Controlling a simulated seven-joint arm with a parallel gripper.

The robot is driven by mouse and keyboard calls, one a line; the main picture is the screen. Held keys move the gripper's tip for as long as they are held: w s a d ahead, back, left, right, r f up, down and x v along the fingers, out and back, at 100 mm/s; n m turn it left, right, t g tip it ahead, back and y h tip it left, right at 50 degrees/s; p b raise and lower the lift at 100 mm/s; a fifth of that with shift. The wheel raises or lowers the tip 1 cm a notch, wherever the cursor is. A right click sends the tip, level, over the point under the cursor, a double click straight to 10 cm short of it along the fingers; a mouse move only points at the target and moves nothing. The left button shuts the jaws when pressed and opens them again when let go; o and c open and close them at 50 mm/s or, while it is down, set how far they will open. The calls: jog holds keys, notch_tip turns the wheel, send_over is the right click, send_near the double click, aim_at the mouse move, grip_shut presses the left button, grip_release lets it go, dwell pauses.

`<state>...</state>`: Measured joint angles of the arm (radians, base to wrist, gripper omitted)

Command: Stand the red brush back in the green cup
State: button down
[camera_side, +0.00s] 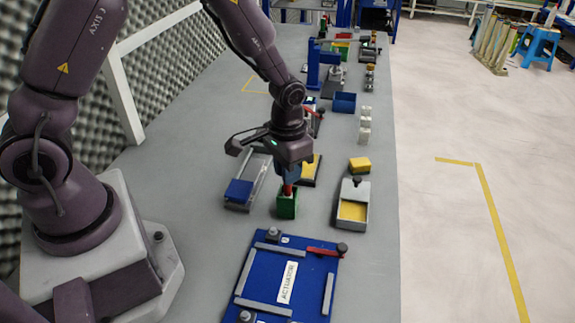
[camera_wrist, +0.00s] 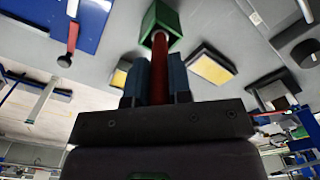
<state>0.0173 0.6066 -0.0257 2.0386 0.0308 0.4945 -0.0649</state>
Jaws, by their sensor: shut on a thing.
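The green cup (camera_side: 288,207) stands on the grey table below my gripper (camera_side: 288,176). It also shows at the top of the wrist view (camera_wrist: 162,17). My gripper is shut on the red brush (camera_side: 287,188), which is upright and points down at the cup. In the wrist view the brush (camera_wrist: 160,70) runs between the blue fingers of my gripper (camera_wrist: 160,62), and its far end lies over the cup's opening. I cannot tell how far inside the cup that end is.
A blue fixture board (camera_side: 262,262) with a red-handled clamp lies in front. A grey tray (camera_side: 361,190) with a yellow pad stands right of the cup, and a grey frame with a blue block (camera_side: 238,191) stands left. A yellow block (camera_side: 360,164) lies behind the tray.

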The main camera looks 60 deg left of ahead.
jog(key=shift+f, duration=0.45)
jog(key=c, duration=1)
grip_release()
jog(key=shift+o, duration=0.2)
jog(key=shift+r, duration=0.1)
notch_tip(320, 180, up, 13)
jog(key=shift+f, duration=0.1)
jog(key=s+a+r+t, duration=0.1)
jog(key=s+r+t, duration=0.4)
jog(key=s+r, duration=0.8)
jog(key=s, duration=0.3)
jog(key=shift+s+a+t, duration=0.2)
jog(key=shift+s+t, duration=0.05)
jog(key=shift+t, duration=0.05)
